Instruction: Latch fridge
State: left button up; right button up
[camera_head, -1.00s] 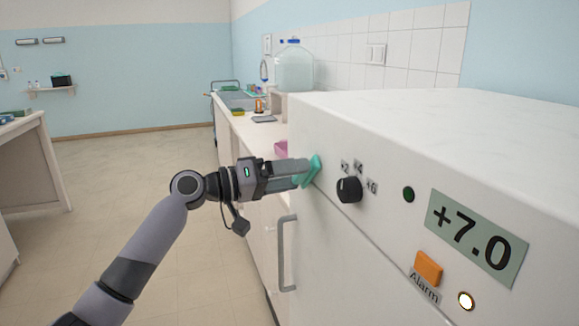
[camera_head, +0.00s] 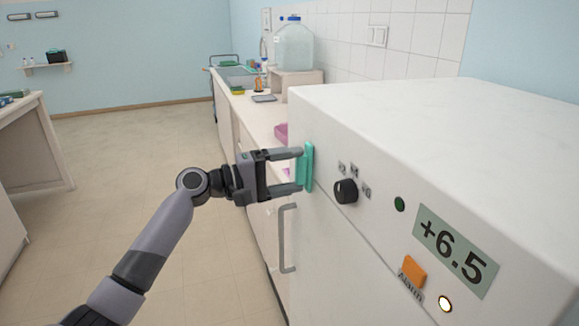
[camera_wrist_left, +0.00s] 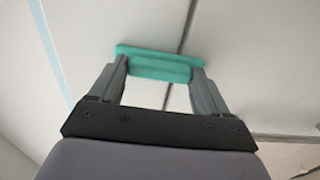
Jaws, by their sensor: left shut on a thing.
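The white fridge (camera_head: 440,140) fills the right side of the head view, and its door (camera_head: 350,262) lies below a seam in the front. A teal latch (camera_head: 309,166) stands about upright on the front near the left edge. In the left wrist view the latch (camera_wrist_left: 155,67) spans the dark seam between two white panels. My left gripper (camera_head: 299,170) is shut on the latch, with one finger at each end of it. My right gripper is not in view.
The fridge front carries a black knob (camera_head: 345,191), a +6.5 display (camera_head: 455,248), an orange alarm button (camera_head: 412,271) and a lit lamp (camera_head: 445,303). A grey door handle (camera_head: 285,238) is below the latch. A counter (camera_head: 255,115) runs behind; open floor (camera_head: 120,150) lies left.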

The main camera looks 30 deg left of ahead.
pick_arm(q)
jog(key=shift+n, duration=0.3)
jog(key=o, duration=1)
jog(key=shift+a, duration=0.1)
jog(key=shift+s+a+f, duration=0.1)
jog(key=shift+s+a, duration=0.1)
jog(key=shift+s, duration=0.1)
jog(key=b+v, duration=0.2)
jog(key=v, duration=0.4)
jog(key=shift+s+a, duration=0.15)
